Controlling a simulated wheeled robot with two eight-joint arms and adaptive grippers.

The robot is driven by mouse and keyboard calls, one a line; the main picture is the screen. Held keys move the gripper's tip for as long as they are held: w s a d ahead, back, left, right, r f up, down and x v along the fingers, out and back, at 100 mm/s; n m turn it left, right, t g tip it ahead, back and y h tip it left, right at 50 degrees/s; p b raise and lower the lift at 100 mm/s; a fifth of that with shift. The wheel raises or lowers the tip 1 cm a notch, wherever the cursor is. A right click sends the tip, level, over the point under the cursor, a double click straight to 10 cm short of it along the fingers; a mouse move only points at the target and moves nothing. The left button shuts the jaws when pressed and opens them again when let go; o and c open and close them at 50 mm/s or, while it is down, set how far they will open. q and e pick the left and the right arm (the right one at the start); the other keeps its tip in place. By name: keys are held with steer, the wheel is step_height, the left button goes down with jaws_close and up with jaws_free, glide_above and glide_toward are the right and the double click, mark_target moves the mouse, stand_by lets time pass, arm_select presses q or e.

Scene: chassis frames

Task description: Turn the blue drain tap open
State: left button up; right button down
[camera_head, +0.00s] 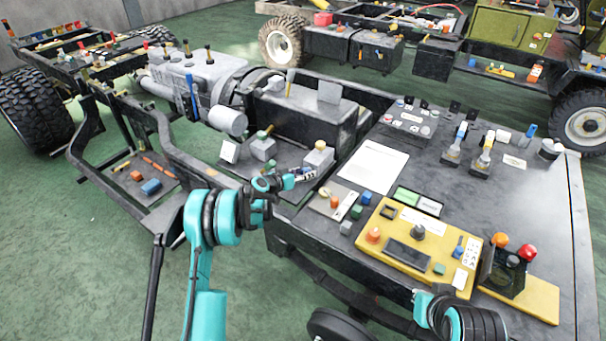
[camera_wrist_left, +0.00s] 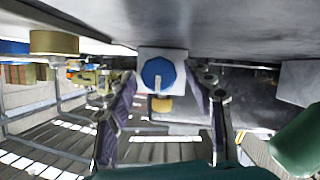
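The blue drain tap (camera_wrist_left: 158,75) is a round blue knob with a pale pointer, on a light square block, in the left wrist view. A small yellowish part shows just below it. My left gripper (camera_wrist_left: 161,72) is open, with one finger on each side of the tap. I cannot tell whether either finger touches it. In the head view my left gripper (camera_head: 301,176) is beside a grey block with a yellow top (camera_head: 319,156), at the chassis edge. I cannot make out the tap there. Only links of my right arm show at the bottom right; its fingers do not show.
A dark bench top (camera_head: 455,180) on the right holds a white sheet (camera_head: 373,166), a yellow control panel (camera_head: 388,259) and several small knobs. A large dark box (camera_head: 307,118) stands behind my left gripper. A gold cylinder (camera_wrist_left: 54,43) shows left of the tap.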

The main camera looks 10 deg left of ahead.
arm_select(q)
steer(key=v, duration=1.2)
stand_by(0.3)
steer(key=s+d+r+g+y, duration=0.1)
steer(key=s+d+r+g, duration=0.15)
steer(key=s+r, duration=0.45)
steer(key=s+d+r+g+y, duration=0.1)
steer(key=s+d+r, duration=0.35)
steer(key=s, duration=0.45)
steer(key=s+a+f+n+g+y, duration=0.1)
steer(key=s+y, duration=0.3)
steer(key=s, duration=1.9)
steer(key=shift+s+a+n, duration=0.2)
steer(key=shift+a+n, duration=0.2)
steer(key=shift+n, duration=0.3)
steer(key=shift+f, duration=0.1)
